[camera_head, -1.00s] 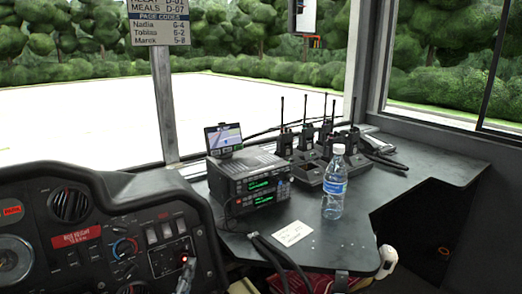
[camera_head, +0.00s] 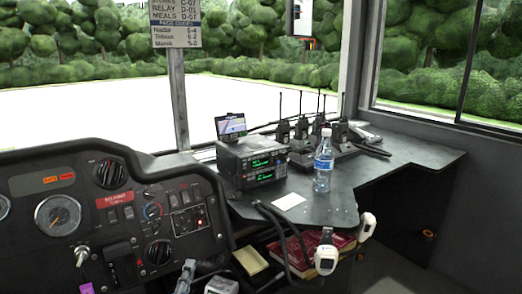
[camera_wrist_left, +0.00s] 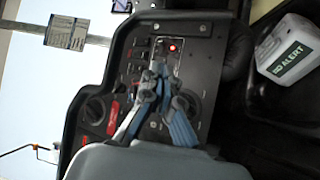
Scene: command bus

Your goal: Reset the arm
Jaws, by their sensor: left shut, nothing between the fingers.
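My left gripper (camera_head: 188,264) shows at the bottom of the head view, below the dashboard's switch panel (camera_head: 188,222). In the left wrist view its blue-grey fingers (camera_wrist_left: 160,66) are together with nothing between them. The fingertips appear apart from the panel in the head view. My right gripper is in neither view.
The black dashboard (camera_head: 100,185) fills the left. The side counter (camera_head: 395,165) bears a radio stack (camera_head: 250,165), several handheld radios and a water bottle (camera_head: 323,165). Below hang white handsets (camera_head: 326,259). A white ALERT box (camera_wrist_left: 288,50) is at right in the wrist view.

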